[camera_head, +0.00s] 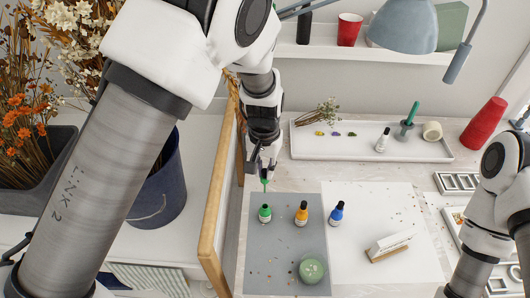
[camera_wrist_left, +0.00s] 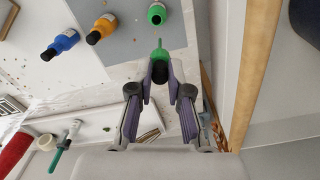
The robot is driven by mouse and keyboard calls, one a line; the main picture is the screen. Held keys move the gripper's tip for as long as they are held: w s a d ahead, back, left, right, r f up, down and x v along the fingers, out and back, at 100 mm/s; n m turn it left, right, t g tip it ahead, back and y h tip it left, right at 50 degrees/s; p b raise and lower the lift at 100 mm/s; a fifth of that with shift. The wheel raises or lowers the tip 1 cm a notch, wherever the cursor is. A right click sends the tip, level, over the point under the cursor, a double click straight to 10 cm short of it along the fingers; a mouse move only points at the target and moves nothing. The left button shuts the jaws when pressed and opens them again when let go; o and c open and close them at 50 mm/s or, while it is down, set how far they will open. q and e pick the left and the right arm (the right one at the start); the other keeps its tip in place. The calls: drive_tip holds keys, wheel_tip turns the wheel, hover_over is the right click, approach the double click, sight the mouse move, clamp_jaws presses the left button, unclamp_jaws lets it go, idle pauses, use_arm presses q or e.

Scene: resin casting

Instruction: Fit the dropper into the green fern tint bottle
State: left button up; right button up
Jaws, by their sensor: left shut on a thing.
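My left gripper (camera_head: 264,172) is shut on the green dropper (camera_head: 265,182). The dropper points down, just above the green fern tint bottle (camera_head: 265,213), with a small gap between them in the head view. In the left wrist view, my left gripper (camera_wrist_left: 160,72) has the dropper (camera_wrist_left: 159,52) between its fingertips, its thin end towards the green bottle (camera_wrist_left: 156,14). The bottle stands upright on a grey mat (camera_head: 288,237), and its dark mouth looks open. My right gripper is out of view; only part of that arm shows.
A round green dish (camera_head: 312,269) sits nearer. A white tray (camera_head: 310,149) lies behind. A wooden rail (camera_head: 216,200) runs along the left.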

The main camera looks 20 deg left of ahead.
sight(265, 181)
use_arm(q)
drive_tip(key=shift+s+d+f+b, duration=0.1)
drive_tip(key=shift+s+f+b, duration=0.25)
drive_tip(key=shift+f, duration=0.3)
drive_tip(key=shift+s+d+f+b, duration=0.1)
drive_tip(key=shift+s+f+b, duration=0.2)
drive_tip(key=shift+f, duration=0.3)
drive_tip(key=shift+s+d+f, duration=0.1)
drive_tip(key=shift+f, duration=0.15)
drive_tip(key=shift+s+d+r, duration=0.1)
drive_tip(key=shift+s+d, duration=0.05)
drive_tip(key=shift+s, duration=0.15)
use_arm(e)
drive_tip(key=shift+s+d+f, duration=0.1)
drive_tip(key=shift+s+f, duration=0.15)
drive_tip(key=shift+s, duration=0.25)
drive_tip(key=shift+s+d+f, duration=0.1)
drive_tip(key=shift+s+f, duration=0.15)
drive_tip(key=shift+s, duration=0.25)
use_arm(q)
drive_tip(key=shift+w, duration=0.2)
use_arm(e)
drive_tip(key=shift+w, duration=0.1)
use_arm(q)
drive_tip(key=shift+s, duration=0.1)
